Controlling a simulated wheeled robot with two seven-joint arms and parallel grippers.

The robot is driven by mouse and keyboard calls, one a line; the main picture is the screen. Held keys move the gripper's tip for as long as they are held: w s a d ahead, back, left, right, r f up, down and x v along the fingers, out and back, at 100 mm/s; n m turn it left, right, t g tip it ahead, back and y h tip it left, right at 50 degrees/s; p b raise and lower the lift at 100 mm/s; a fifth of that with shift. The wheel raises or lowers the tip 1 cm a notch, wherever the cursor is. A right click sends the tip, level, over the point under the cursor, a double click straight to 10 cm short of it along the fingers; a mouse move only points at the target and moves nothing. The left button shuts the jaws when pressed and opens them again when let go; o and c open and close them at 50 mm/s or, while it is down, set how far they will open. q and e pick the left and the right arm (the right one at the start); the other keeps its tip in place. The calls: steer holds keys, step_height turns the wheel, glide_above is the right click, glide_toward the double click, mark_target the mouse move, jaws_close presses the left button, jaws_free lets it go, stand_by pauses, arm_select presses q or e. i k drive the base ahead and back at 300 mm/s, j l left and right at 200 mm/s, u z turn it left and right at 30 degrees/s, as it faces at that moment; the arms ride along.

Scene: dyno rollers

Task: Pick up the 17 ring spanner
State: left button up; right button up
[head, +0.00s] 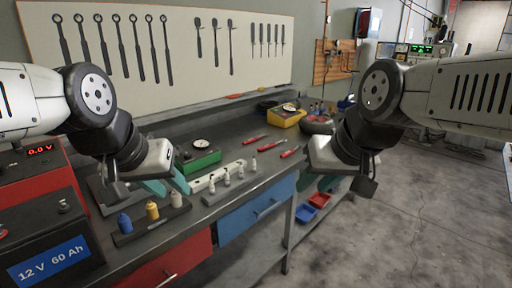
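A pale board (270,35) on the back wall carries a row of dark ring-ended spanner shapes (101,45). No size marks are readable, so I cannot tell which is the 17, or whether these are real spanners or painted outlines. My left gripper (167,185) is over the bench with its teal fingers apart and nothing seen between them. My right gripper (317,183) hangs off the bench's right end, its teal fingers apart and empty. Both are well below and in front of the board.
The bench (225,203) holds small bottles (152,210), a green gauge box (199,161), slim red tools (290,152) and a yellow box (287,114). A battery unit (50,235) stands at the left. Red and blue bins (306,213) sit low on the right. Floor beyond is clear.

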mark_target(247, 142)
steer(key=i+l, duration=0.1)
steer(key=i, duration=0.4)
steer(key=l+u, duration=0.1)
steer(key=u, duration=0.4)
steer(key=i+l+u, duration=0.1)
steer(key=u, duration=0.35)
steer(key=i+l+u, duration=0.1)
steer(key=l+u, duration=0.35)
steer(key=l, duration=0.25)
steer(key=l+u, duration=0.45)
steer(key=l, duration=1.45)
steer(key=k+u, duration=0.05)
